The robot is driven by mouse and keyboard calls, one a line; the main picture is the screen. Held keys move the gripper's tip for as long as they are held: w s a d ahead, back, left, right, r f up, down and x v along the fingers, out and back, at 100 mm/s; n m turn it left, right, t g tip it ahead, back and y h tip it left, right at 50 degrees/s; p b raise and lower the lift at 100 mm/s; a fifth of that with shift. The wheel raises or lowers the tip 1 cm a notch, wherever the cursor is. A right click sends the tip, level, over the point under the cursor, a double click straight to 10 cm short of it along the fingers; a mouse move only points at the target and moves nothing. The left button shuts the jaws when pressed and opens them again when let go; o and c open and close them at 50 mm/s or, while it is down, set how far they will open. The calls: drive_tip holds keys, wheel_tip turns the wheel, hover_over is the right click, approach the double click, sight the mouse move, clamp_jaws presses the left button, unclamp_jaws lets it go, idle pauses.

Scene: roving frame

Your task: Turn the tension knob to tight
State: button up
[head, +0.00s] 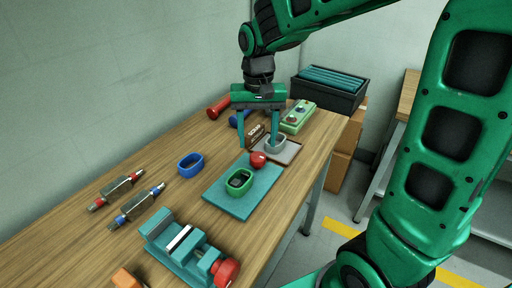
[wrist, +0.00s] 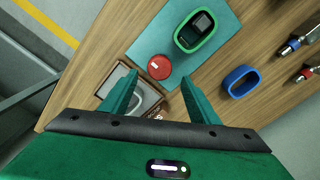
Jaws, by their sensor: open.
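A round red knob (head: 257,159) sits at the back edge of a teal plate (head: 228,199) on the wooden bench. In the wrist view the red knob (wrist: 159,67) is seen from above with a small pale mark. I cannot read its setting. My gripper (head: 259,146) is open and empty, pointing down above the bench near the red knob. In the wrist view its two fingertips (wrist: 160,84) are spread, with the knob showing between and just past them. No contact shows. A green ring-shaped holder (head: 240,181) with a dark insert stands on the same plate.
A grey tray (head: 291,152) and a brown lettered block (head: 256,132) lie close by the gripper. A green box with knobs (head: 298,116) stands behind. A blue ring (head: 190,164), two metal tools (head: 134,205) and a teal vise (head: 180,246) with a red end are nearer.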

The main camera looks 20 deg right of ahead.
sight(257, 155)
wheel_tip(257, 155, up, 6)
drive_tip(key=shift+f, duration=0.15)
idle(0.5)
drive_tip(key=s+d+f+m, duration=0.1)
drive_tip(key=s+d+f, duration=0.2)
drive_tip(key=s+d, duration=0.6)
drive_tip(key=s+d+f+m, duration=0.1)
drive_tip(key=s+d+f, duration=0.2)
drive_tip(key=s+d, duration=0.6)
drive_tip(key=s, duration=0.5)
drive_tip(key=shift+s+f+m, duration=0.3)
drive_tip(key=shift+s+f, duration=0.05)
